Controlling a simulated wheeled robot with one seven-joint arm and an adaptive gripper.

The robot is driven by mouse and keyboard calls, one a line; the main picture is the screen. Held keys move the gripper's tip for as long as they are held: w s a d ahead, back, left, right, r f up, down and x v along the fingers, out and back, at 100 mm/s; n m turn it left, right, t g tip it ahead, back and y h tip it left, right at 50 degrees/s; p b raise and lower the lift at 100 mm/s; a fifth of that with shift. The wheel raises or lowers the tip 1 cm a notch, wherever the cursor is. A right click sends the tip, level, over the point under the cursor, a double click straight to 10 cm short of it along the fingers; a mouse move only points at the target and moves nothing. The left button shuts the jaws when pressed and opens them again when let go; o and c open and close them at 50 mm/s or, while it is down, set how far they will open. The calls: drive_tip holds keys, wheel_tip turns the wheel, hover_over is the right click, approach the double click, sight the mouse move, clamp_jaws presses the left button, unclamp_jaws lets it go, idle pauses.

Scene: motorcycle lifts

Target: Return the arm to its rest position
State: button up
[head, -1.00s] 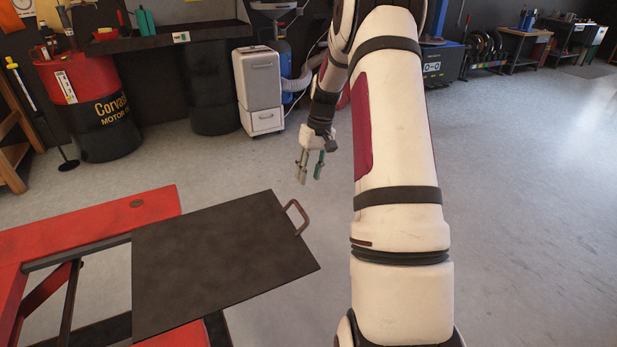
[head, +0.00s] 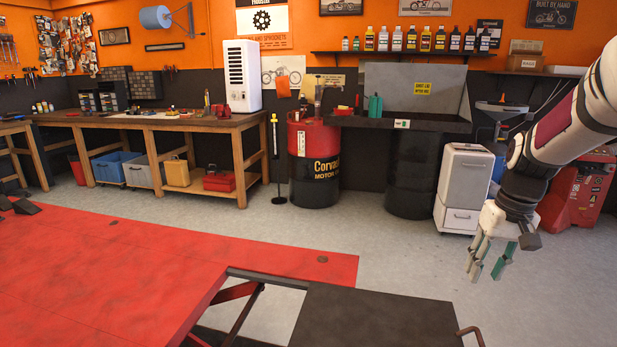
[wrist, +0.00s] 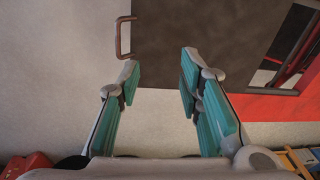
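My gripper (head: 489,262) hangs at the right of the head view, fingers pointing down, at the end of my white arm (head: 570,118). In the wrist view my gripper (wrist: 160,72) has its two green-padded fingers well apart, with nothing between them. The fingers are over the floor and the edge of a dark plate (wrist: 160,40). The same dark plate (head: 375,318) shows at the bottom of the head view, to the left of and below my gripper.
A red lift (head: 150,275) fills the lower left, and the dark plate has a brown handle (wrist: 124,38). A white cabinet (head: 464,185) stands behind my gripper, with a red machine (head: 585,195) at its right. A workbench (head: 150,125) lines the back wall. Grey floor (head: 410,250) lies open between.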

drive_tip(key=s+a+r+p, duration=0.1)
drive_tip(key=s+a+r, duration=0.6)
drive_tip(key=a+r, duration=0.1)
drive_tip(key=s+a+r+n+t+p, duration=0.1)
drive_tip(key=s+a, duration=0.4)
drive_tip(key=s, duration=0.5)
drive_tip(key=s+a+r+n+t+p, duration=0.1)
drive_tip(key=s+a+r+t+p, duration=0.1)
drive_tip(key=s+a, duration=0.4)
drive_tip(key=s+r+p, duration=0.1)
drive_tip(key=s+r, duration=0.1)
drive_tip(key=s, duration=0.1)
drive_tip(key=shift+s+a+h, duration=0.3)
drive_tip(key=shift+s, duration=0.05)
